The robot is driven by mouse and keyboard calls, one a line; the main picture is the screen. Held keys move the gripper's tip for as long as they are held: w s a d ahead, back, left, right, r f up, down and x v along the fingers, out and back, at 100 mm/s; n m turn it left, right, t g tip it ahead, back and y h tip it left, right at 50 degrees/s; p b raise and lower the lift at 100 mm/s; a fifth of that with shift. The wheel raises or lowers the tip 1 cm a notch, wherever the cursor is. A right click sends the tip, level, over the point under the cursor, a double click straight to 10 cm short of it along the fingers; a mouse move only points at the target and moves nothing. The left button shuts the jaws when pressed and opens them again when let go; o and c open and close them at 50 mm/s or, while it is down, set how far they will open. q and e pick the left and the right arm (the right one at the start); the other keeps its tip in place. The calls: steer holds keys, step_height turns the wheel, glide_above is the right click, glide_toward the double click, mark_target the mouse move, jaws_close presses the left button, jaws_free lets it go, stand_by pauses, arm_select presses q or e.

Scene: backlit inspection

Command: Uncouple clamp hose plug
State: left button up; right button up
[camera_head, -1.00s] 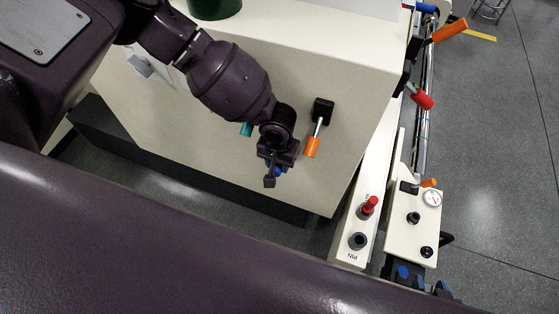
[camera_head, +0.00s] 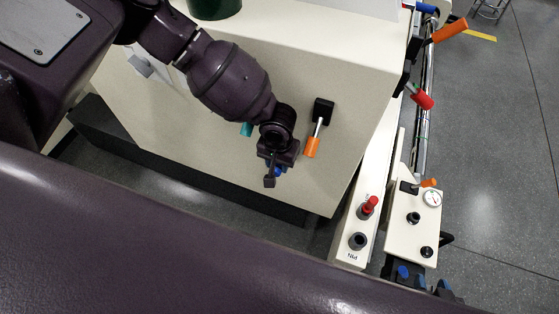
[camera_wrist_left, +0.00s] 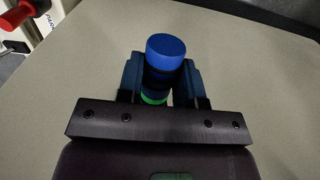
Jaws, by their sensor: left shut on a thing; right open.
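A plug with a bright blue cap (camera_wrist_left: 166,50) and a green band (camera_wrist_left: 153,97) sits between the fingers of my left gripper (camera_wrist_left: 160,80) in the left wrist view. The gripper is shut on it, beside the cream cabinet face. In the head view my left gripper (camera_head: 274,175) hangs in front of that face, with only a bit of blue showing. The plug's far end is hidden, so I cannot tell whether it is seated. My right gripper (camera_head: 421,281) is at the lower right of the head view, open, its fingers apart below the gauge box.
The cream cabinet (camera_head: 300,60) carries an orange-handled lever (camera_head: 312,147) right of my left gripper. A teal part (camera_head: 246,129) is half hidden by my arm. A narrow panel has a red plug (camera_head: 369,206) and a dark socket (camera_head: 358,241). A gauge box (camera_head: 410,225) stands beside it.

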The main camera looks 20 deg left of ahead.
arm_select(q)
steer(key=shift+s, duration=0.1)
arm_select(e)
steer(key=shift+s, duration=0.1)
arm_select(q)
steer(key=shift+s, duration=0.1)
steer(key=shift+c, duration=0.8)
steer(key=shift+s, duration=0.15)
steer(key=shift+s+p, duration=0.35)
steer(key=shift+p, duration=0.2)
jaws_close()
steer(key=shift+s, duration=0.15)
arm_select(e)
steer(key=shift+w+a+r, duration=0.1)
steer(key=shift+w+r, duration=0.25)
steer(key=shift+r, duration=0.25)
steer(key=shift+w+r, duration=0.35)
steer(key=shift+r, duration=0.25)
arm_select(q)
steer(key=shift+s, duration=0.1)
arm_select(e)
steer(key=shift+r, duration=0.1)
arm_select(q)
steer(key=shift+s+p, duration=0.4)
steer(key=shift+p, duration=0.1)
arm_select(e)
steer(key=shift+s+r, duration=0.25)
